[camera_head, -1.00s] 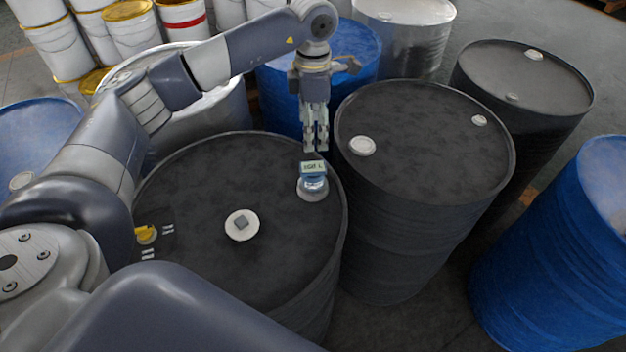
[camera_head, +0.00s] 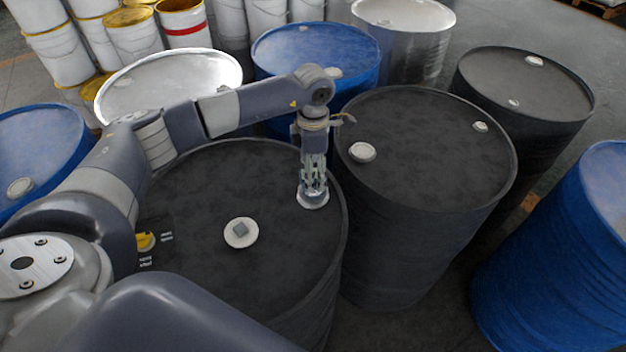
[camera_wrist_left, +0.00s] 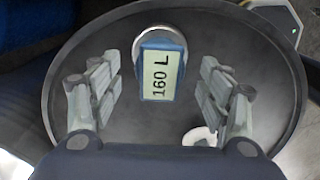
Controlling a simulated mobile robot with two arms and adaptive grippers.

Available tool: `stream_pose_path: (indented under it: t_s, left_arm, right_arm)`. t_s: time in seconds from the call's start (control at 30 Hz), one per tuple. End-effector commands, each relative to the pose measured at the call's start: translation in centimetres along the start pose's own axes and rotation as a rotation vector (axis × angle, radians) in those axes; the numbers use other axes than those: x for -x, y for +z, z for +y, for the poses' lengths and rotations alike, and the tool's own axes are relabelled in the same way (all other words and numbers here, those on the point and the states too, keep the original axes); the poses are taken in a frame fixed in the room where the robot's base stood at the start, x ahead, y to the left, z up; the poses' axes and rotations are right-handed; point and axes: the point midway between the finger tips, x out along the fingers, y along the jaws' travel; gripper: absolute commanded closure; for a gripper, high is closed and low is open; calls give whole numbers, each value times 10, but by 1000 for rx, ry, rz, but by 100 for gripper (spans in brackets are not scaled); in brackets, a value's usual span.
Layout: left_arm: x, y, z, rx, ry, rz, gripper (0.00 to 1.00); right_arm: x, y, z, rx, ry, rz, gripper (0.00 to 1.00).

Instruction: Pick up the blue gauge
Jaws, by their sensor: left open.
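The blue gauge (camera_wrist_left: 162,72) shows in the left wrist view with a pale display reading "160 L". It sits on a round white cap (camera_head: 312,201) near the right edge of the black drum's lid (camera_head: 205,190). My left gripper (camera_head: 313,184) points down over the gauge in the head view and mostly hides it there. In the left wrist view the left gripper (camera_wrist_left: 160,76) is open, one finger on each side of the gauge, with gaps visible on both sides. My right gripper is not in view.
A white cap with a grey square (camera_head: 241,232) and a yellow item (camera_head: 146,242) are on the same lid. Another black drum (camera_head: 425,145) stands close on the right. Blue drums (camera_head: 565,250) and a silver drum (camera_head: 170,82) stand around.

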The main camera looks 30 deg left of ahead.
Motion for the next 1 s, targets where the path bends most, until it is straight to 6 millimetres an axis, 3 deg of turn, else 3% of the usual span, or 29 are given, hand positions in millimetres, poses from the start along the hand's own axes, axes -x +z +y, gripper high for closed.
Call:
stream_pose_path:
  t_s: [0.03,0.2,0.43,0.47,0.7,0.8,1.0]
  left_arm:
    - [-3,-1,-1,0,-3,3,30]
    - [-23,0,0,0,-1,1,30]
    - [-27,0,0,-1,2,-1,30]
    - [-27,0,0,0,2,0,32]
    - [-26,0,0,0,1,0,86]
    - [-26,0,0,0,2,-1,92]
    - [-25,0,1,0,2,-1,92]
  right_arm:
    - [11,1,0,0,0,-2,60]
    - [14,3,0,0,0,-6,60]
    - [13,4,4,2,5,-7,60]
    - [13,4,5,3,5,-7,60]
    - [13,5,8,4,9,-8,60]
    - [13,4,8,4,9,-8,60]
    - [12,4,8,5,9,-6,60]
